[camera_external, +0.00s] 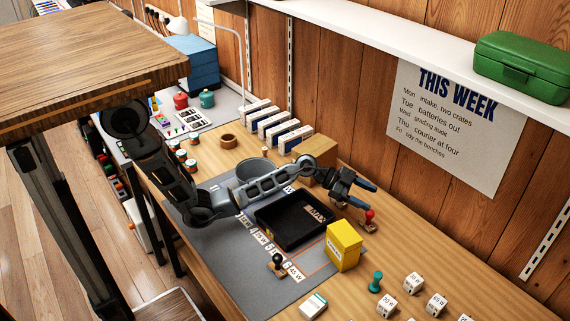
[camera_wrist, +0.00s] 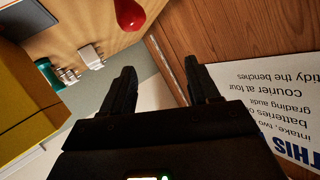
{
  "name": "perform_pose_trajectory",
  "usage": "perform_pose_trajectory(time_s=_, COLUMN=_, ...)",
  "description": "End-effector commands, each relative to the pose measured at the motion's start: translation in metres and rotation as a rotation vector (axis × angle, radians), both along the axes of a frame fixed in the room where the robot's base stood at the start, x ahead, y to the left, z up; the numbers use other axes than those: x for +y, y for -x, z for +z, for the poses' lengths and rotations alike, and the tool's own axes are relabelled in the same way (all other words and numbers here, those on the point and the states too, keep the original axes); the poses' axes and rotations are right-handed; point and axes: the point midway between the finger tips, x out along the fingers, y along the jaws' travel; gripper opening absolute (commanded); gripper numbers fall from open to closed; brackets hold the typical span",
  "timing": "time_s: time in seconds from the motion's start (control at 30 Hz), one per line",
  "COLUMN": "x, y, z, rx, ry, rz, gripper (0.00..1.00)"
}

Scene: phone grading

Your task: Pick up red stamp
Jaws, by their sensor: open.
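The red stamp (camera_external: 370,215) stands on the bench to the right of the black tray, its red knob uppermost. Its red top also shows at the upper edge of the wrist view (camera_wrist: 130,14), cut off by the frame. My gripper (camera_external: 366,194) is open and empty, just above and behind the stamp in the external view. In the wrist view the two dark fingers (camera_wrist: 160,68) are apart with nothing between them, and the stamp lies beyond them, up and to the left. The stamp's base is partly hard to make out.
A yellow box (camera_external: 343,246) stands close in front of the red stamp. The black tray (camera_external: 268,228) lies left. The wooden wall (camera_external: 350,100) rises behind.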

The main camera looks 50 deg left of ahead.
Motion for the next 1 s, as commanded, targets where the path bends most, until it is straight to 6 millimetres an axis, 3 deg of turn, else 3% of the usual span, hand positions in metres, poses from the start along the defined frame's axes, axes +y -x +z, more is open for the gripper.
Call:
perform_pose_trajectory(time_s=0.37, x=0.001, y=0.000, z=-0.039, rx=0.003, ry=-0.002, rz=0.002, gripper=0.60)
perform_pose_trajectory(time_s=0.57, x=0.000, y=0.000, z=-0.070, rx=0.004, ry=-0.002, rz=0.002, gripper=0.60)
perform_pose_trajectory(time_s=0.73, x=-0.019, y=-0.013, z=-0.075, rx=0.001, ry=-0.003, rz=0.001, gripper=0.60)
perform_pose_trajectory(time_s=1.0, x=-0.022, y=-0.015, z=-0.077, rx=0.001, ry=-0.002, rz=0.004, gripper=0.60)
